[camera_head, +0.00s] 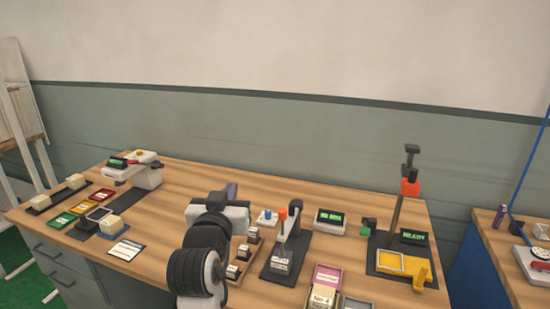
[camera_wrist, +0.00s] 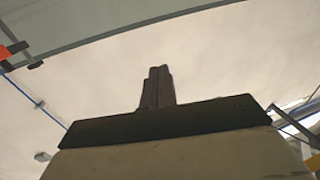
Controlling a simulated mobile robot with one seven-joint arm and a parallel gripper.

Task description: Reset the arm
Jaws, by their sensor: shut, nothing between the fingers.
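In the wrist view my gripper (camera_wrist: 158,75) has its two dark fingers pressed together, with nothing between them. The fingers point up against a pale wall or ceiling, clear of any object. In the head view my arm rises from the bottom edge, left of centre, in front of the wooden bench (camera_head: 185,185). The fingers cannot be made out clearly in the head view. My arm hides part of the middle of the bench.
On the bench stand a white device (camera_head: 148,175), coloured trays (camera_head: 78,208), a small press (camera_head: 285,250), a display box (camera_head: 329,222) and a tall stand (camera_head: 398,210) with a yellow fixture. A second bench (camera_head: 515,272) is at right. The back strip is mostly clear.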

